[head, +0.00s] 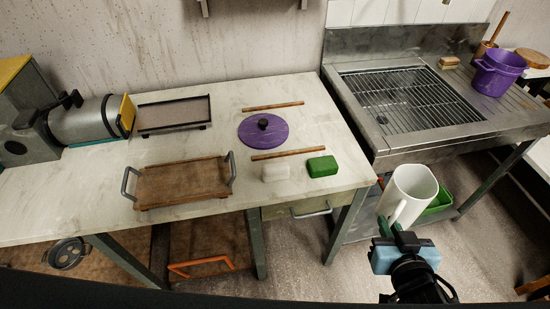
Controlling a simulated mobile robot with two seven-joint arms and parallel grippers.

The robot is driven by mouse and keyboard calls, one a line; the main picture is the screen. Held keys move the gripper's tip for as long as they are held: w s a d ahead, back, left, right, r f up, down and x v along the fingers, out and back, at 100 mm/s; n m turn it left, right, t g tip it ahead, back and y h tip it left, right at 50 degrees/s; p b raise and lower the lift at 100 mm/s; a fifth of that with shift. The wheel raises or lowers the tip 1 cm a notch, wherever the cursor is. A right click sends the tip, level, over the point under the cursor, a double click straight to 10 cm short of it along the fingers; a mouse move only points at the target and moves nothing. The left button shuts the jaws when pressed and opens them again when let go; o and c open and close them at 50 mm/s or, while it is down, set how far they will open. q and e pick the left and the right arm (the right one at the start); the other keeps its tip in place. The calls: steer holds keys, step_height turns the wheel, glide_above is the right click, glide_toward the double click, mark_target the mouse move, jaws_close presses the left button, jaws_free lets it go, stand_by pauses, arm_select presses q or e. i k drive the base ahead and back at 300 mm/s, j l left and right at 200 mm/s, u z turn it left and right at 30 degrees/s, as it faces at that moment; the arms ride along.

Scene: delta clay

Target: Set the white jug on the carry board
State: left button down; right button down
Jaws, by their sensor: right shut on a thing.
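The white jug (414,187) is at the right of the head view, in the air in front of the metal sink unit and beyond the table's right front corner. My right gripper (401,237) is shut on the jug, at its handle on the near side. The jug looks roughly upright, with its open mouth showing. The carry board (180,184) is a brown wooden tray with a grey handle at each end, lying on the pale table near its front edge. Nothing lies on it. My left gripper is not in view.
Right of the board on the table (90,205) are a white block (275,172), a green block (322,166), two wooden sticks and a purple lid (263,131). A grey machine (85,120) and a dark tray (173,114) stand behind. A purple pot (496,73) sits by the sink.

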mark_target(183, 187)
steer(key=k+j, duration=0.1)
steer(key=j, duration=0.3)
steer(key=k+j, duration=0.1)
steer(key=j, duration=0.25)
steer(key=j+z, duration=0.1)
steer(key=j, duration=0.35)
steer(key=i+j, duration=0.2)
steer(key=j, duration=0.25)
